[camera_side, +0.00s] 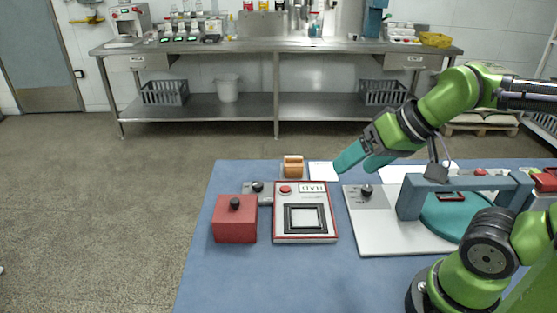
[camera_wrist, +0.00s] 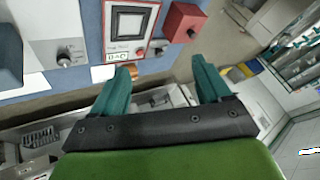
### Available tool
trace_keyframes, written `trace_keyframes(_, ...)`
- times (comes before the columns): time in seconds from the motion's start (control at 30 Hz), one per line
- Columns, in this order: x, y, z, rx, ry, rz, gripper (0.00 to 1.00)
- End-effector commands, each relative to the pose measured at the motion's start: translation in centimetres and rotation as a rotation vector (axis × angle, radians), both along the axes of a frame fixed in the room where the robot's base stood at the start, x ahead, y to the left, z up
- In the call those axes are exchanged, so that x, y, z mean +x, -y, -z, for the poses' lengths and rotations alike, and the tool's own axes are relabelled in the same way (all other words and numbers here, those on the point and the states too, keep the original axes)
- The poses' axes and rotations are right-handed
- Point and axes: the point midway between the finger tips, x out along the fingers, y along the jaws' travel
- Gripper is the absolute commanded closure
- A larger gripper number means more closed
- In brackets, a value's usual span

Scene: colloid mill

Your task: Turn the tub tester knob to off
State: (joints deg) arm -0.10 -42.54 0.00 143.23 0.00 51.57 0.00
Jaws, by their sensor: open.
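Several black knobs show, and no readable label tells me which belongs to the tub tester. Another knob (camera_side: 258,187) is on a small grey box behind a red box. A third knob (camera_side: 235,203) tops the red box (camera_side: 235,225). My gripper (camera_side: 362,160) is open and empty, above the table's back edge, apart from every knob. In the side view its fingers appear above and behind the white base's knob.
A red-edged panel (camera_side: 305,228) with a dark square frame lies between the red box and the white base (camera_side: 375,230). An orange-brown item (camera_side: 293,167) and paper (camera_side: 323,171) lie behind it. The blue table's front left is bare.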

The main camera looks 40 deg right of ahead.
Motion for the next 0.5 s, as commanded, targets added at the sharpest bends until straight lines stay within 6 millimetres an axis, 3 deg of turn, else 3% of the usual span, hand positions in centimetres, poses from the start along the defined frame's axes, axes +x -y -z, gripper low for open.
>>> trace_keyframes(0.17, 2.0, -0.1, 1.4, -0.002, -0.096, -0.008, 0.39)
trace_keyframes(0.5, 13.6, 0.6, 1.2, -0.148, -0.285, -0.224, 0.39)
